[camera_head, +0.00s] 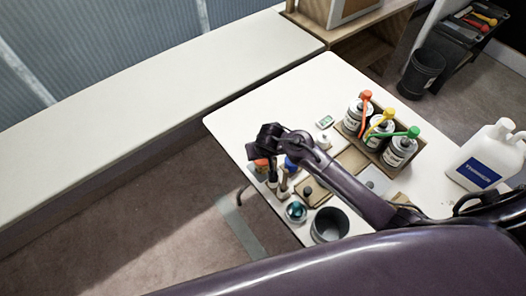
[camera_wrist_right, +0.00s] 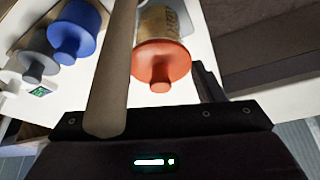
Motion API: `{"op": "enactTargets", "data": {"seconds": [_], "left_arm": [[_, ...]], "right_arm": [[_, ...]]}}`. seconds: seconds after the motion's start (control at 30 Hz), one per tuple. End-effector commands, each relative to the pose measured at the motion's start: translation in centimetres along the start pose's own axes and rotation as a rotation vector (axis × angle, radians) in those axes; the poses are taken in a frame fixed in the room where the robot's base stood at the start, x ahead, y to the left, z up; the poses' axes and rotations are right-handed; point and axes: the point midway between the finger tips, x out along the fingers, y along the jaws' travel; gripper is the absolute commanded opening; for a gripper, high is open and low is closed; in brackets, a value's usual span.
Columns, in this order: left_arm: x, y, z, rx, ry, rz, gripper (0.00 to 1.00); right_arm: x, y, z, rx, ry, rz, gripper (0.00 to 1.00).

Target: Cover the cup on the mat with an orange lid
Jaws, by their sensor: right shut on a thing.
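I cannot tell if the lid is fully seated. The orange lid also shows under the gripper in the head view (camera_head: 261,163). My left gripper is not in view.
A blue lid (camera_wrist_right: 75,32) and a grey lid (camera_wrist_right: 34,64) are beside the orange one. A box of bottles with coloured spouts (camera_head: 380,128), a dark pot (camera_head: 330,225) and a white jug (camera_head: 486,155) crowd the table. Its far left part is clear.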

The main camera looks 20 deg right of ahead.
Motion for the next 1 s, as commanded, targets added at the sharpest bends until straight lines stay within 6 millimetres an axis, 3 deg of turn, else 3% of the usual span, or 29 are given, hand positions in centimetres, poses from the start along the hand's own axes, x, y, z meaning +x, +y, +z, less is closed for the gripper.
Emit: {"op": "enactTargets", "data": {"seconds": [0.13, 0.17, 0.33, 0.53, 0.67, 1.0], "left_arm": [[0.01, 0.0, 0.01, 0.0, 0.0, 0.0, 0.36], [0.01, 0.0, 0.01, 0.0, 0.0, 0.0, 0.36], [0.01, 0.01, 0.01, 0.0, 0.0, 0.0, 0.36], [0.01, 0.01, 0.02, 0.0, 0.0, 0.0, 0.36], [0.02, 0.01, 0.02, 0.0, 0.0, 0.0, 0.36], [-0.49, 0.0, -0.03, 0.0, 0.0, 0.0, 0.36]], "right_arm": [[0.01, 0.0, 0.01, 0.0, 0.0, 0.0, 0.4], [0.01, 0.0, 0.0, 0.0, 0.0, 0.0, 0.63], [0.01, 0.01, 0.0, 0.0, 0.0, 0.0, 0.85], [0.01, 0.01, 0.0, 0.0, 0.0, 0.0, 0.87], [0.01, 0.02, 0.01, 0.0, 0.0, 0.0, 1.0], [-0.43, 0.01, -0.18, 0.0, 0.0, 0.0, 1.0]]}}
